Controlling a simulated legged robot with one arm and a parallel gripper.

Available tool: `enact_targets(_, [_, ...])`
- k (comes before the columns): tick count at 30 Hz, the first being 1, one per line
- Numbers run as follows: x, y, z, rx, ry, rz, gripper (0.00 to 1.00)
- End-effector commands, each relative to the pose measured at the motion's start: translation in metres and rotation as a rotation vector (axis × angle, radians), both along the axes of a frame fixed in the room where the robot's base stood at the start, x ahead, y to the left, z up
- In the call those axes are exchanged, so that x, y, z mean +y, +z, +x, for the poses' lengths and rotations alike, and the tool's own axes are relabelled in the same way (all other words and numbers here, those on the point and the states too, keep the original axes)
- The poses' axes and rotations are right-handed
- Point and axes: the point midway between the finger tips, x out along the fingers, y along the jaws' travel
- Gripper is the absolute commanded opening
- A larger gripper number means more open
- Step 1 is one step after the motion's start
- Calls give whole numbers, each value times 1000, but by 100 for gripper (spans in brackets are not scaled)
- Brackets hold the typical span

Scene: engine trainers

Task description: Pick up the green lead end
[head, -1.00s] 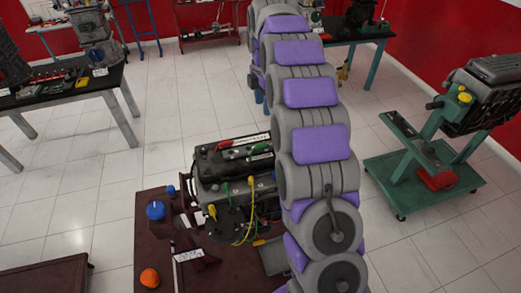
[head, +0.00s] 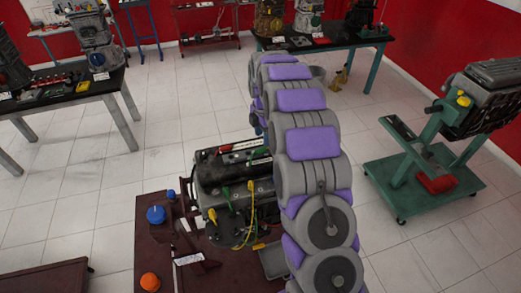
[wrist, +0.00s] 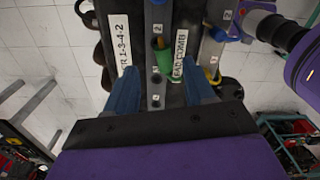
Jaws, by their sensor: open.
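In the head view, a green lead end (head: 227,193) shows at the front of the dark engine (head: 222,170), near yellow leads (head: 250,190). In the wrist view, my gripper (wrist: 159,66) has its two blue fingers spread wide over the engine's top, one on each side of a strip with numbered holes (wrist: 157,60). I cannot tell whether this green piece is the lead end. Nothing is held. In the head view my arm hides the gripper.
The engine stands on a dark red table (head: 230,270) with a blue knob (head: 156,215) and an orange knob (head: 150,282). White labels (wrist: 122,45) lie on the engine. A green wheeled stand (head: 420,180) is at the right. Tiled floor is free around the table.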

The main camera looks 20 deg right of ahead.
Motion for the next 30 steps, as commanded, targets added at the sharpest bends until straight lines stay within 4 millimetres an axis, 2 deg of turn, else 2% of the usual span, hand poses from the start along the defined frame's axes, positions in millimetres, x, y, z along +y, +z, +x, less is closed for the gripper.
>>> enact_targets(8, [2,-16,-3,4,0,0,54])
enact_targets(16, [6,-54,-6,6,0,1,54])
enact_targets(23, [5,-56,-5,1,0,0,54])
enact_targets(30, [5,-56,-4,1,0,0,32])
